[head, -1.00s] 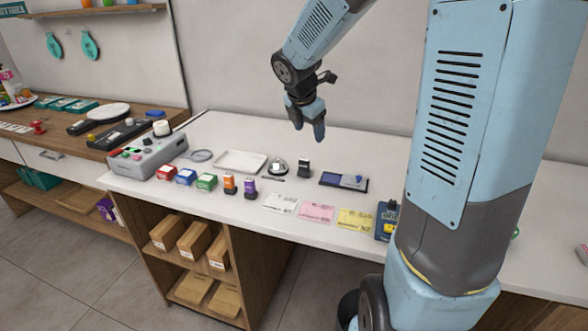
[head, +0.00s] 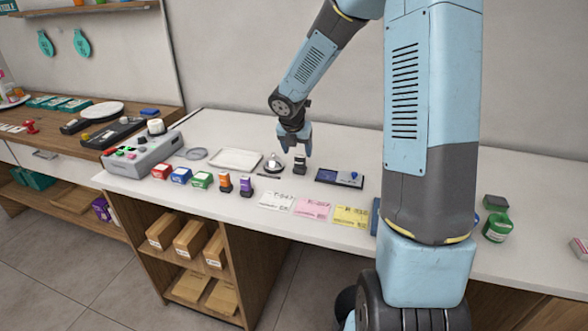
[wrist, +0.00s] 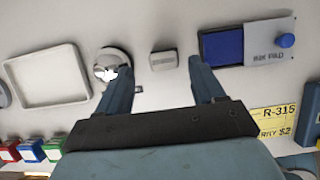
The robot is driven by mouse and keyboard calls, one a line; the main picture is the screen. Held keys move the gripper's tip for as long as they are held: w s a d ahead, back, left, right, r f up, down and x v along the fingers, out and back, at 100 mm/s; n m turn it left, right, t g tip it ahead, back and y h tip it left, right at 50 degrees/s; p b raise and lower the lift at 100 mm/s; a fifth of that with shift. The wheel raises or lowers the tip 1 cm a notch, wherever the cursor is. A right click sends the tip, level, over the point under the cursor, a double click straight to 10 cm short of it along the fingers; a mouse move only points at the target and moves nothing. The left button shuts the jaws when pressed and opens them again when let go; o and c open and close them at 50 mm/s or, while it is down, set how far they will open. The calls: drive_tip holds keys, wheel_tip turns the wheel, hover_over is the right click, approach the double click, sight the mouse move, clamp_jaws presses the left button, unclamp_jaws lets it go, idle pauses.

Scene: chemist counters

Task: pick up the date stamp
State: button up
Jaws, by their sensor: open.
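The date stamp, as I take it, is the small upright black piece with a grey top (head: 300,163) between the bell and the ink pad on the white counter. In the wrist view its grey top (wrist: 163,61) shows between and just beyond my fingers. My gripper (head: 295,147) is open and empty, pointing down above the stamp and bell. In the wrist view its two fingers (wrist: 160,72) are spread, the left one overlapping the bell's edge and the right one near the ink pad. How high the tips are above the stamp is hard to tell.
The bell (head: 273,163) is close left of the stamp. The blue ink pad (head: 339,178) is to its right. A white tray (head: 236,159) lies further left. Orange (head: 225,183) and purple (head: 246,187) stamps and paper slips (head: 312,207) are nearer the front edge.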

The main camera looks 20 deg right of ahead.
sight(299, 156)
drive_tip(key=shift+x, duration=3)
drive_tip(key=shift+s+d, duration=0.1)
drive_tip(key=shift+s, duration=0.05)
drive_tip(key=c, duration=1.1)
